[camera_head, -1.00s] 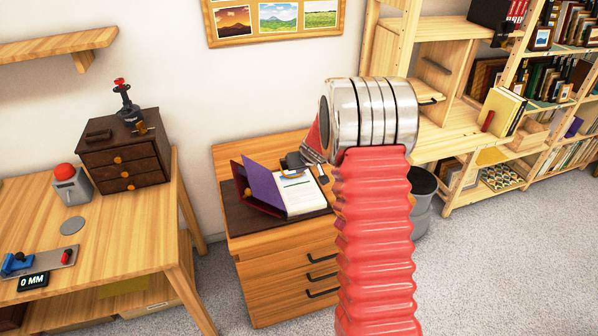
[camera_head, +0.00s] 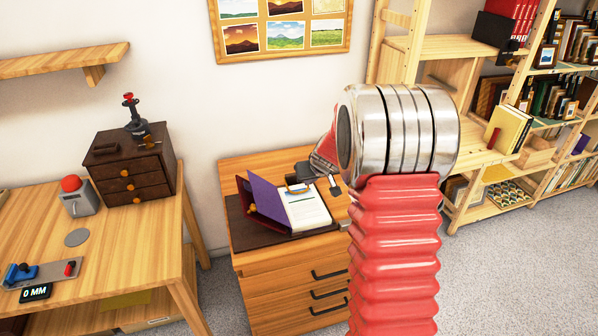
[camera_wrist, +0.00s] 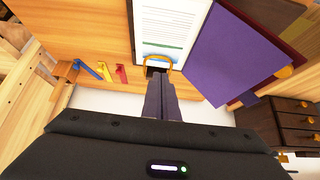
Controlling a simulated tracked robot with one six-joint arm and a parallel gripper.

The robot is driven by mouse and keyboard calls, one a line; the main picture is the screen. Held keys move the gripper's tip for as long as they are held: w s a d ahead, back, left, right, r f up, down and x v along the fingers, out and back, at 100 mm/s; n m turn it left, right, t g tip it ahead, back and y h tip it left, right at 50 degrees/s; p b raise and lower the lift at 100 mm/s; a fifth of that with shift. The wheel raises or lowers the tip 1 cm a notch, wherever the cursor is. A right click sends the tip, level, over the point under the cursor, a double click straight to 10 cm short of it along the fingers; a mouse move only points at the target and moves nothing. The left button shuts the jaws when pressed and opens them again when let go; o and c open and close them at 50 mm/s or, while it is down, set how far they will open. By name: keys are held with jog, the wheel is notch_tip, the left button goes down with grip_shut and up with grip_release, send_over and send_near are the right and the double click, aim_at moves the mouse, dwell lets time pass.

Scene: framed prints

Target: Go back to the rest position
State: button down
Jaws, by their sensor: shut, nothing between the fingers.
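My gripper (camera_head: 297,188) is partly hidden behind my red arm and its metal joint in the head view. It is over the open purple folder (camera_head: 266,196) with white pages (camera_head: 305,208) on the wooden drawer cabinet. In the wrist view, its dark fingers (camera_wrist: 159,76) are together and empty. Their tips point towards a brass-coloured ring (camera_wrist: 171,62) at the end of the white page (camera_wrist: 172,30). The purple cover (camera_wrist: 232,58) lies to the right there. I cannot tell whether the fingertips touch the ring.
A wooden desk (camera_head: 120,250) stands left, with a dark small drawer chest (camera_head: 130,172) and a red-topped button box (camera_head: 78,196). Shelves (camera_head: 480,165) with books are on the right. Framed prints (camera_head: 285,35) hang behind. Grey carpet (camera_head: 520,260) is clear at right.

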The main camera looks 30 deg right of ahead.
jog(key=s+a+f+m+g+y, duration=0.1)
jog(key=s+a+m+g+y, duration=0.15)
jog(key=s+a, duration=0.6)
jog(key=s+a+r+n, duration=0.1)
jog(key=s+a+r, duration=0.3)
jog(key=s, duration=0.5)
jog(key=s+a+r+n+h, duration=0.1)
jog(key=s+a+r+n, duration=0.1)
jog(key=s+a+r, duration=0.3)
jog(key=s+a+r+n, duration=0.1)
jog(key=s+a+r, duration=0.4)
jog(key=s, duration=0.8)
notch_tip(320, 180, up, 4)
jog(key=shift+s+a+f+t, duration=0.2)
jog(key=shift+s+a+t, duration=0.05)
jog(key=shift+t, duration=0.2)
